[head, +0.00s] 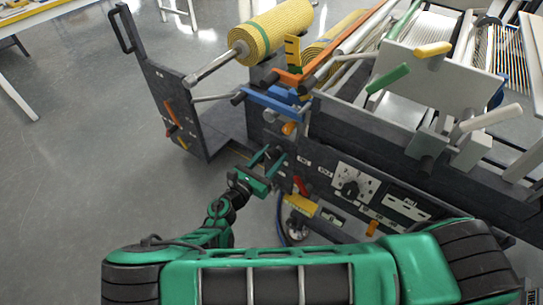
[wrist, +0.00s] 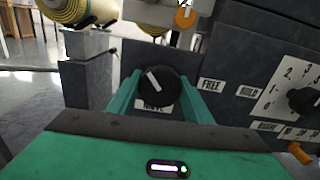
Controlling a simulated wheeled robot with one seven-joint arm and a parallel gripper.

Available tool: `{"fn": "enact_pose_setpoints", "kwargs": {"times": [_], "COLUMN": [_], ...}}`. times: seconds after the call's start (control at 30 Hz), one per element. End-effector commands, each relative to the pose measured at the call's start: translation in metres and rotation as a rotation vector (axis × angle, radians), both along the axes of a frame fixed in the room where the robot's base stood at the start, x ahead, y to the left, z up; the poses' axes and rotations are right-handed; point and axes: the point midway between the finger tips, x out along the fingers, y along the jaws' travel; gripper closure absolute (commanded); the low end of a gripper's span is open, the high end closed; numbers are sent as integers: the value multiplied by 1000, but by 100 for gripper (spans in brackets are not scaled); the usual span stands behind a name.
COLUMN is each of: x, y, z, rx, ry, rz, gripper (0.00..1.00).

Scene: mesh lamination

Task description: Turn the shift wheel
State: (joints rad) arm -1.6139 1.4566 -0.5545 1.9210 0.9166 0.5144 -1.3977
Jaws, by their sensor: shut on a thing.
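A round black knob (wrist: 155,87) with a white pointer mark sits on the dark machine panel, between my gripper's green fingers. I take it to be the shift wheel; the label below it is partly hidden and I cannot read it. The pointer leans up and to the left. My gripper (head: 270,157) is at the panel in the head view and is shut on this knob, one finger on each side. The knob is mostly hidden by my fingers in the head view.
A numbered dial (wrist: 304,101) is to the right, beside FREE and HOLD labels (wrist: 212,86). A red lever (head: 300,186) and a yellow part (head: 300,206) are close below my gripper. A yellow mesh roll (head: 270,32) is above. Open floor (head: 90,130) lies left.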

Motion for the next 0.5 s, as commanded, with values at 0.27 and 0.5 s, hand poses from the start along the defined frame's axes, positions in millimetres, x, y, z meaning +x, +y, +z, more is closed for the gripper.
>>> {"fn": "enact_pose_setpoints", "kwargs": {"times": [0.27,0.5], "x": [3,3], "y": [1,1], "z": [0,1], "rx": [137,313], "ry": [-104,-242], "rz": [5,4], "gripper": [77,77]}}
